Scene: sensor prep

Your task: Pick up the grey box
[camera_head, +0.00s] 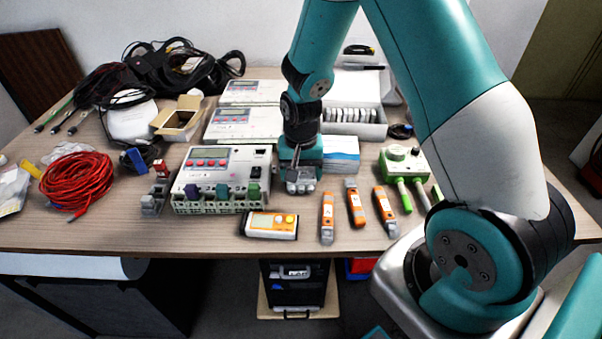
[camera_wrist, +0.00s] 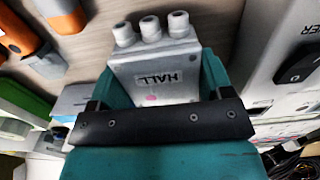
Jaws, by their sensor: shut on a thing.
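The grey box (camera_wrist: 152,82) is a small light-grey box with three round grey glands on one side and the label HALL. It sits between the teal fingers of my gripper (camera_wrist: 160,72) in the wrist view, one finger on each side. In the head view my gripper (camera_head: 301,165) points down over the middle of the table, shut on the box. The glands and lower front of the grey box (camera_head: 300,187) show below the fingers; the rest is hidden. I cannot tell whether it touches the table.
A white device (camera_head: 222,180) with coloured connectors stands just left, and an orange-and-white meter (camera_head: 270,225) lies in front. Orange testers (camera_head: 327,218) lie front right, beside a green device (camera_head: 403,160). White boxes (camera_head: 243,123) stand behind. Red cable (camera_head: 76,182) lies far left.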

